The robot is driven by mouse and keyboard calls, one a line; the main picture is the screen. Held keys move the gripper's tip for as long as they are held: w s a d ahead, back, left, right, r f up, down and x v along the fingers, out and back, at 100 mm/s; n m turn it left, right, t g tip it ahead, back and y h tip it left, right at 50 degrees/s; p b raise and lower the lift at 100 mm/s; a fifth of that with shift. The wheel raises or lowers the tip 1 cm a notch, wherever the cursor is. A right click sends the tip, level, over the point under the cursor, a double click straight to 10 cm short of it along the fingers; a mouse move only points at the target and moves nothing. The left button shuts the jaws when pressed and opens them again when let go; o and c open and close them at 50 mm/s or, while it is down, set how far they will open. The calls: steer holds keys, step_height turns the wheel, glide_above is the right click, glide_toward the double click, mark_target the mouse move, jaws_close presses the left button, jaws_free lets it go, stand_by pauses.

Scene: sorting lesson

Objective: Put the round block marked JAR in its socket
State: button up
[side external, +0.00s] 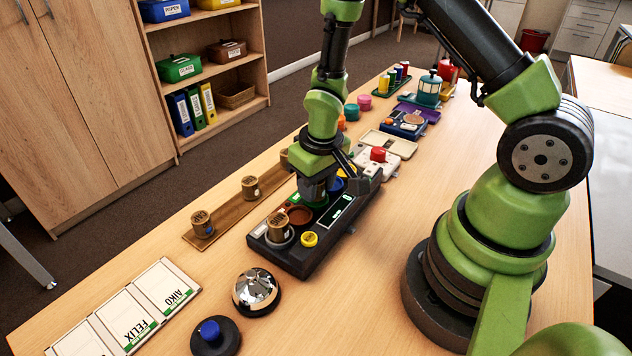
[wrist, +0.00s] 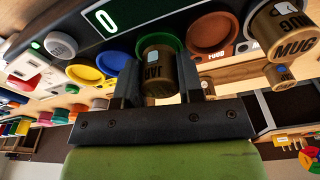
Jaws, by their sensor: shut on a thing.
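In the wrist view, my gripper (wrist: 160,88) is shut on the round block marked JAR (wrist: 157,70), a brown cylinder with dark lettering, one finger on each side. The block's end overlaps a green-rimmed round socket (wrist: 172,41); I cannot tell whether it is above the socket or inside it. In the side view, my gripper (side external: 319,190) points down over the dark socket board (side external: 311,262), and hides the JAR block. A block marked MUG (wrist: 290,32) stands in a pale-rimmed socket beside an empty red-brown socket (wrist: 212,36); the MUG block also shows in the side view (side external: 279,227).
A wooden rack (side external: 226,210) with round blocks lies left of the board. A bell (side external: 256,291), a blue-knobbed black base (side external: 215,337) and name cards (side external: 130,313) are in front. A white box with a red button (side external: 378,158) and coloured items crowd the table behind.

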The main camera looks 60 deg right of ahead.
steer(key=shift+r, duration=0.75)
steer(key=shift+r, duration=0.2)
stand_by(0.6)
steer(key=shift+r, duration=0.65)
steer(key=shift+f, duration=1.2)
stand_by(0.6)
steer(key=o, duration=0.6)
